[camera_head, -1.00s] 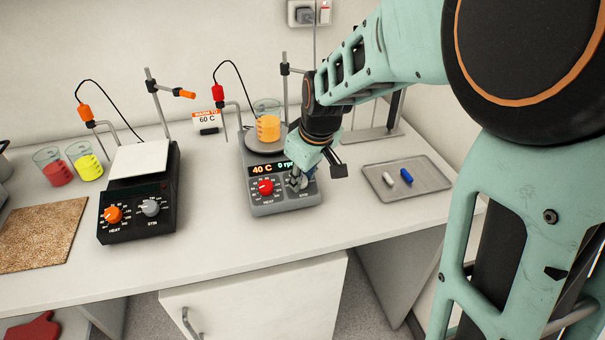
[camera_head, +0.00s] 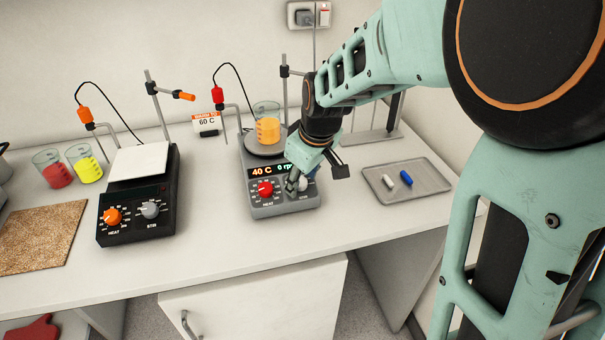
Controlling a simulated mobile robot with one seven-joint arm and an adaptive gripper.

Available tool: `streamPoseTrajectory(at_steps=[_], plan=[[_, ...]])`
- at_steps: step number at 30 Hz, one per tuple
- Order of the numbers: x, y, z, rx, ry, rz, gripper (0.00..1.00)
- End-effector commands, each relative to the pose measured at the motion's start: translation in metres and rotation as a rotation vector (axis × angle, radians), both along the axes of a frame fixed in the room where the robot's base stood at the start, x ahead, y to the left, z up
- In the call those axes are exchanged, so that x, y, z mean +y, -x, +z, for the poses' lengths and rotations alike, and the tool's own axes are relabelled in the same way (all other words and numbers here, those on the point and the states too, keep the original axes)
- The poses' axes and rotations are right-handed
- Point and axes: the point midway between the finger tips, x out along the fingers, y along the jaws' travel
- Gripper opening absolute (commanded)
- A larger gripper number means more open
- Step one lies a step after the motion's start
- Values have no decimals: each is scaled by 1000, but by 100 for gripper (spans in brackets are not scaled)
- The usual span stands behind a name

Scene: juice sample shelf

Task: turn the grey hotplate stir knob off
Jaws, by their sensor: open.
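The grey hotplate (camera_head: 256,208) stands on the bench with a beaker of orange liquid (camera_head: 267,126) on its round top. Its display (camera_head: 268,171) reads 40 C and what can be read as 0 rpm, partly covered. Its red heat knob (camera_head: 265,189) is at the front left. My gripper (camera_head: 297,186) is open, pointing down at the front right of the hotplate, where the stir knob (camera_head: 303,184) is mostly hidden by the fingers. I cannot tell whether the fingers touch the knob.
A black hotplate (camera_head: 122,229) with orange and grey knobs stands to the left. A tray (camera_head: 433,184) with two small bars lies to the right. A "60 C" sign (camera_head: 207,123) stands behind.

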Motion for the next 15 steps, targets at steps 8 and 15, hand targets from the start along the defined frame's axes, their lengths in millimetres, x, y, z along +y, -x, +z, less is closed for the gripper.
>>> streamPoseTrajectory(at_steps=[8, 15], plan=[[-4, 9, 27, -5, -2, -1, 42], [-9, 21, 61, -3, -1, -1, 42]])
